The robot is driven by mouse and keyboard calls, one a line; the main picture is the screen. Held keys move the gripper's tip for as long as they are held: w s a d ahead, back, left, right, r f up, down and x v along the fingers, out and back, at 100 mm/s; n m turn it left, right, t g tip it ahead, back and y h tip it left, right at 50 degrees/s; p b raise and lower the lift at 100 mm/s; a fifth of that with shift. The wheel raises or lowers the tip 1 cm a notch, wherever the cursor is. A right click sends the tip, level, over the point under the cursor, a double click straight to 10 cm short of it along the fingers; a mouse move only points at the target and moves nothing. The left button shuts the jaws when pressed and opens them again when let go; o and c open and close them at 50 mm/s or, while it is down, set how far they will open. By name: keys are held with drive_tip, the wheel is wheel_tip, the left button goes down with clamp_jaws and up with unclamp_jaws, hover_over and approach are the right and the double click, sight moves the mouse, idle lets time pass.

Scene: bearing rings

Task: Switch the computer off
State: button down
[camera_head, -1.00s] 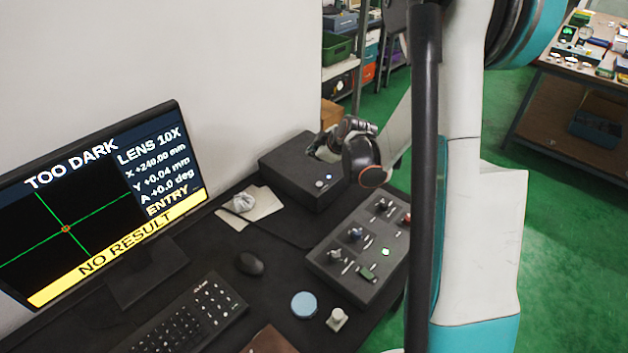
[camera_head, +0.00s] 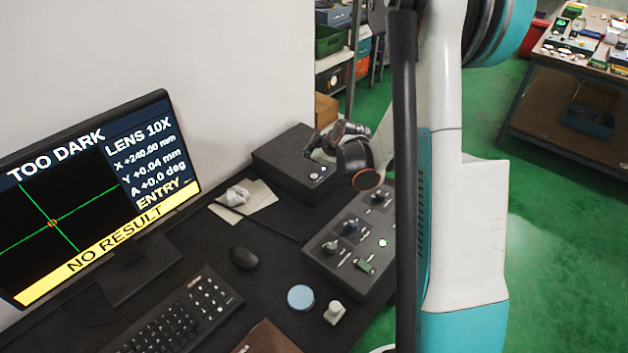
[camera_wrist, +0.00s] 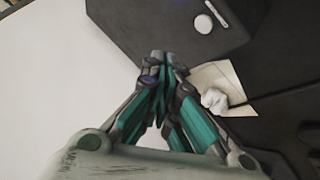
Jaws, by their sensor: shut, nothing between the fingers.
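The computer appears to be the black box (camera_head: 285,160) at the back of the desk, against the wall; two small round buttons show on its top near the front right corner. In the wrist view the box (camera_wrist: 180,30) fills the upper part, with a round white button (camera_wrist: 203,24). My gripper (camera_head: 312,150) is over the right part of the box in the head view. In the wrist view my gripper (camera_wrist: 158,62) has its fingertips together and empty, left of the button. The gap above the box cannot be judged. The monitor (camera_head: 97,190) is lit, reading "TOO DARK" and "NO RESULT".
A control panel (camera_head: 335,270) with knobs and a lit green button stands in front of the box. Crumpled white paper (camera_head: 236,195) lies on sheets left of it. A mouse (camera_head: 243,258), keyboard (camera_head: 180,315) and blue disc (camera_head: 300,297) lie nearer.

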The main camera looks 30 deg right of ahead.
sight(312, 177)
drive_tip(key=shift+f+b, duration=1.55)
drive_tip(key=shift+f, duration=0.85)
drive_tip(key=shift+f, duration=0.15)
drive_tip(key=shift+f+b, duration=0.3)
drive_tip(key=shift+b, duration=0.15)
drive_tip(key=shift+f, duration=0.3)
drive_tip(key=shift+r, duration=0.15)
drive_tip(key=shift+r+p, duration=0.3)
drive_tip(key=shift+r, duration=0.35)
drive_tip(key=shift+r+p, duration=1.65)
drive_tip(key=shift+r, duration=0.85)
